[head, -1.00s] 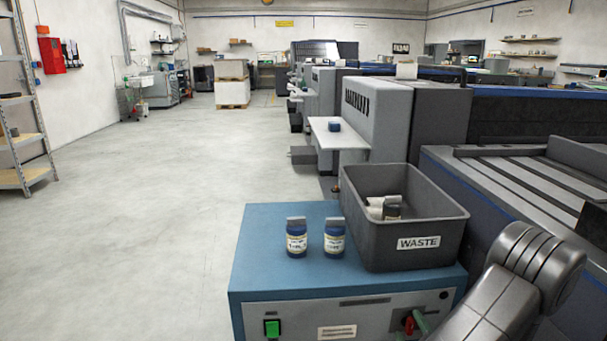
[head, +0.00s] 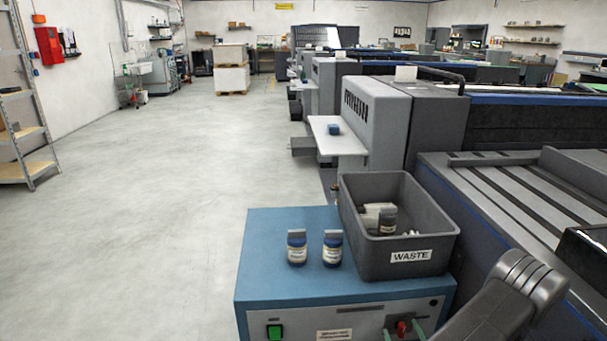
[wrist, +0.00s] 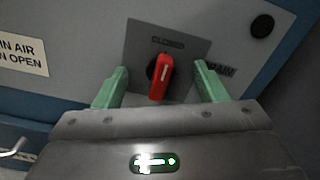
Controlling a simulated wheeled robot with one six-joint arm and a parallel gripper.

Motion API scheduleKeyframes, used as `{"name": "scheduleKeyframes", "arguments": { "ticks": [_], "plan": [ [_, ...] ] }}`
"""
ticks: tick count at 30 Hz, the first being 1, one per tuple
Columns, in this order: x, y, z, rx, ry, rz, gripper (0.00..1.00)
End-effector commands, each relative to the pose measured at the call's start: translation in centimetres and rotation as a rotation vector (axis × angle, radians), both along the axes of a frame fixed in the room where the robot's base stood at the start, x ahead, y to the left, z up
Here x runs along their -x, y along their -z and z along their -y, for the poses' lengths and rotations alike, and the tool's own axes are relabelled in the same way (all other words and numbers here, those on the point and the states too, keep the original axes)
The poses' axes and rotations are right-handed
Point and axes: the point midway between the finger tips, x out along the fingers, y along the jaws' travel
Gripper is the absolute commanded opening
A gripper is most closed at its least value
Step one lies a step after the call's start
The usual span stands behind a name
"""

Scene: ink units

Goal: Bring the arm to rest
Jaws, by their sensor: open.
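My gripper (wrist: 160,87) is open in the wrist view, with one green finger on each side of a red rotary handle (wrist: 161,78). The handle sits on a grey plate on the front panel and points downward. I cannot tell whether the fingers touch it; gaps show on both sides. In the head view the green fingers (head: 404,329) show low at the front of the blue cabinet (head: 285,255), around the red handle (head: 401,327). My arm covers the lower right corner.
A green switch (head: 275,332) is on the front panel. Grey machines (head: 380,115) line the right; open floor (head: 150,190) lies left.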

Motion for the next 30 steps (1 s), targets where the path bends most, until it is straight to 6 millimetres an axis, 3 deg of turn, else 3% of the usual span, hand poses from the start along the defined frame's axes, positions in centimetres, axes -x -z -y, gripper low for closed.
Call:
{"name": "scheduleKeyframes", "arguments": {
  "ticks": [12, 30],
  "plan": [
    [0.01, -0.11, 0.07, -0.223, 0.000, -0.018, 0.66],
    [-0.07, -0.58, -0.36, -0.231, -0.010, -0.031, 0.66]
  ]
}}
